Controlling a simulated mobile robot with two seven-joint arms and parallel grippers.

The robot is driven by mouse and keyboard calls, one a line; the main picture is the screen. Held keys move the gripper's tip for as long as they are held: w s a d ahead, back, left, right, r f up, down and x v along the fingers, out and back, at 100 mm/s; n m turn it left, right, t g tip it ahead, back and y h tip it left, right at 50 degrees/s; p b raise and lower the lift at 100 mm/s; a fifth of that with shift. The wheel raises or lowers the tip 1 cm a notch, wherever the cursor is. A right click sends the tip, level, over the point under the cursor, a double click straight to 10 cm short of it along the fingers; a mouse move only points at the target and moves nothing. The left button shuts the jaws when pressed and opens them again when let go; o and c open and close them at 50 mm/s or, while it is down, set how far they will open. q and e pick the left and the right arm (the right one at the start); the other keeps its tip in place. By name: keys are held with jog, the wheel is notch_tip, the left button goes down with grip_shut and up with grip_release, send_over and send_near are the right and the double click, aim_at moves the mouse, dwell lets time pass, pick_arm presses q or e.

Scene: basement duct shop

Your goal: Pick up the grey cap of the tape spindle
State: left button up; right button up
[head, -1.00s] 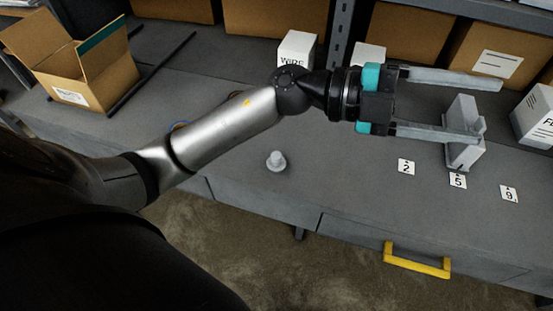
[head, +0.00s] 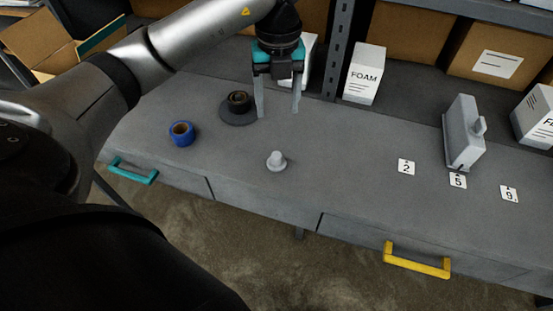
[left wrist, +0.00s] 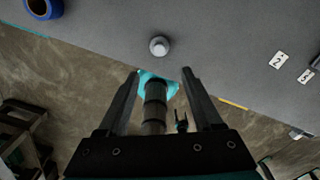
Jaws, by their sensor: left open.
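The grey cap (head: 277,161) is a small pale piece with a round base and narrower top. It stands on the grey bench near its front edge. The left wrist view shows it too (left wrist: 159,46), just beyond the fingertips. The spindle (head: 238,118) is a dark disc with a black tape roll (head: 238,101) on it, behind and left of the cap. My left gripper (head: 278,109) points down, open and empty, behind the cap and apart from it. Its two spread fingers also show in the left wrist view (left wrist: 160,73). I cannot make out my right gripper.
A blue tape roll (head: 181,133) lies left of the cap. Behind stand a white FOAM box (head: 364,75) and a shelf post (head: 338,50). A grey block (head: 462,135) and number cards (head: 406,167) are to the right. The bench around the cap is clear.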

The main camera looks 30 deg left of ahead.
pick_arm(q)
send_over(276, 155)
jog(key=f, duration=0.9)
jog(key=shift+w+f, duration=0.2)
jog(key=shift+f, duration=0.05)
notch_tip(276, 155, down, 5)
jog(key=shift+s+f, duration=0.1)
jog(key=shift+s, duration=0.05)
grip_shut()
